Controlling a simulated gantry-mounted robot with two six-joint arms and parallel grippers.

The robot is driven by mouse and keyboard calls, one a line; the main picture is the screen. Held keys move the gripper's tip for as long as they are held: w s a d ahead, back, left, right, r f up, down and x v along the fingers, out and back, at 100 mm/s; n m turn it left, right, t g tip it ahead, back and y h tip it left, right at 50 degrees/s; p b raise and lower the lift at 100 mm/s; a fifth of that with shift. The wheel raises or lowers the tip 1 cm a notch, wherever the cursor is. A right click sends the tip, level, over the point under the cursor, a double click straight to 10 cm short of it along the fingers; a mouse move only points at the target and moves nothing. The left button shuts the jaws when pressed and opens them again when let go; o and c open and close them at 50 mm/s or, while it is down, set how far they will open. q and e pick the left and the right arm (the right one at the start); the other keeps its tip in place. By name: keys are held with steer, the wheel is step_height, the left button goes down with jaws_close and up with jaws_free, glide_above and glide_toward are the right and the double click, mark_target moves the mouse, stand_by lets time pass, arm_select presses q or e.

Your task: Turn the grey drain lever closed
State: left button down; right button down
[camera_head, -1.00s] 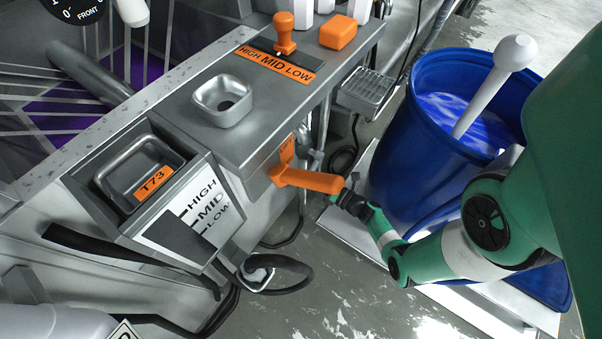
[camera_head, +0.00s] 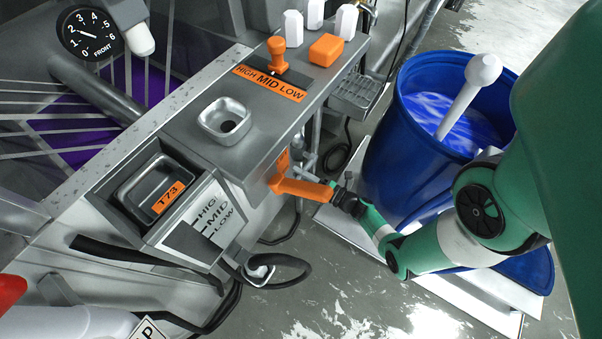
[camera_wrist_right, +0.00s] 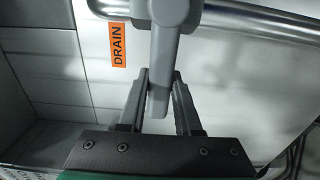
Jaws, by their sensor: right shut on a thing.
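The grey drain lever (camera_wrist_right: 158,95) shows in the right wrist view, pointing down the picture from a grey pivot on a metal pipe. An orange DRAIN label (camera_wrist_right: 118,45) is on the pale panel to its left. My right gripper (camera_wrist_right: 160,92) has a finger on each side of the lever's end and is shut on it. In the head view my right gripper (camera_head: 343,199) is low beside the machine, just by the tip of an orange handle (camera_head: 300,187). The orange handle partly hides that area, and the lever cannot be made out clearly there. My left gripper is not in view.
A blue barrel (camera_head: 385,165) with blue liquid and a white paddle (camera_head: 470,92) stands to the right of the machine, close to my right arm. A metal shelf (camera_head: 357,93) juts out above the gripper. A black hose (camera_head: 285,262) loops low at the front.

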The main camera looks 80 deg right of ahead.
steer(key=shift+r, duration=0.2)
stand_by(0.3)
steer(key=c, duration=0.6)
jaws_free()
steer(key=shift+a, duration=0.1)
